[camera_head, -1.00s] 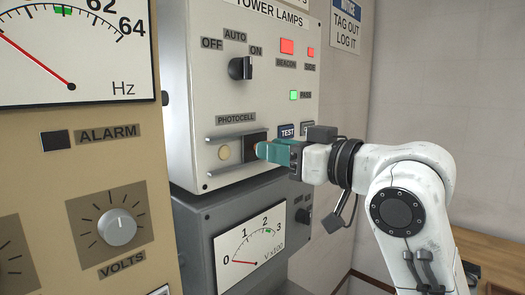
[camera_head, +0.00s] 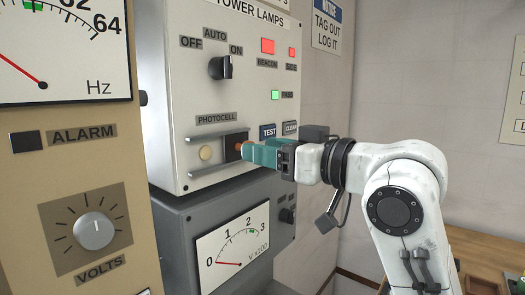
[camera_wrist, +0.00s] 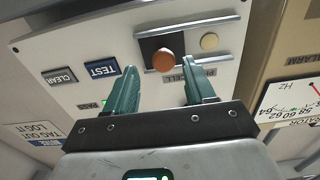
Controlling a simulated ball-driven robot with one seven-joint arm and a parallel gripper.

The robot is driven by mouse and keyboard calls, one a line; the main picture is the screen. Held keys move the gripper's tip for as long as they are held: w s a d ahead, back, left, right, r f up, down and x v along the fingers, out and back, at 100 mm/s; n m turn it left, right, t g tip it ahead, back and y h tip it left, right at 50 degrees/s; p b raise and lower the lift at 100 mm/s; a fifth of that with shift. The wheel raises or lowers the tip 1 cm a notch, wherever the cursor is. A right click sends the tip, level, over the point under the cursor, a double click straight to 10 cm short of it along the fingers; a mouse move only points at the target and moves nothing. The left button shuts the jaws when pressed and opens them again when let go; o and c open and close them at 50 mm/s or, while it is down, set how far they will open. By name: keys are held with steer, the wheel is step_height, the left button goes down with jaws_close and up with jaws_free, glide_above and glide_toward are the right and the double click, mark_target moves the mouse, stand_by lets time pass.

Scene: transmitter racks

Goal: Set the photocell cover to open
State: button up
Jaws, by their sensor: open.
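The photocell cover (camera_head: 233,141) is a dark plate with an orange-brown knob (camera_head: 239,146), between two horizontal rails on the tower lamps panel. It sits at the right part of the rails. The pale round photocell (camera_head: 206,153) is bare to its left. In the wrist view, which is upside down, the cover (camera_wrist: 149,45), the knob (camera_wrist: 163,60) and the photocell (camera_wrist: 209,41) all show. My gripper (camera_head: 247,152) has teal fingers and is at the knob's right in the head view. In the wrist view my gripper (camera_wrist: 160,78) is open, the knob beyond and between its fingertips, apart from both.
TEST (camera_head: 268,132) and CLEAR (camera_head: 290,128) buttons are just above my gripper. A selector knob (camera_head: 221,67) and lamps are higher on the panel. A meter (camera_head: 233,240) is below. A tan cabinet (camera_head: 75,180) stands at the left. Free room lies to the right.

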steer(key=b+v, duration=0.1)
steer(key=v, duration=0.8)
steer(key=shift+b, duration=0.35)
steer(key=shift+d+f, duration=0.15)
steer(key=s+d+f+m+g+h, duration=0.1)
steer(key=d+f+m+h, duration=0.2)
steer(key=f, duration=0.9)
steer(key=s+d+f+m+h, duration=0.2)
steer(key=d+f, duration=0.1)
steer(key=f, duration=0.9)
steer(key=s+d+f+m+g+h, duration=0.1)
steer(key=d+f+m+h, duration=0.2)
steer(key=f, duration=0.9)
steer(key=s+d+f+m+g+h, duration=0.2)
steer(key=s+d+f+g+h, duration=0.15)
steer(key=s+f, duration=0.8)
steer(key=s+d+f+g+h, duration=0.1)
steer(key=s+d+f+g, duration=0.1)
steer(key=s+f, duration=0.3)
steer(key=s+d+f+g+h, duration=0.2)
steer(key=s+d+f, duration=0.3)
steer(key=s, duration=0.8)
steer(key=shift+f+m, duration=0.4)
steer(key=shift+f, duration=0.3)
steer(key=shift+w+g, duration=0.1)
steer(key=shift+g, duration=0.15)
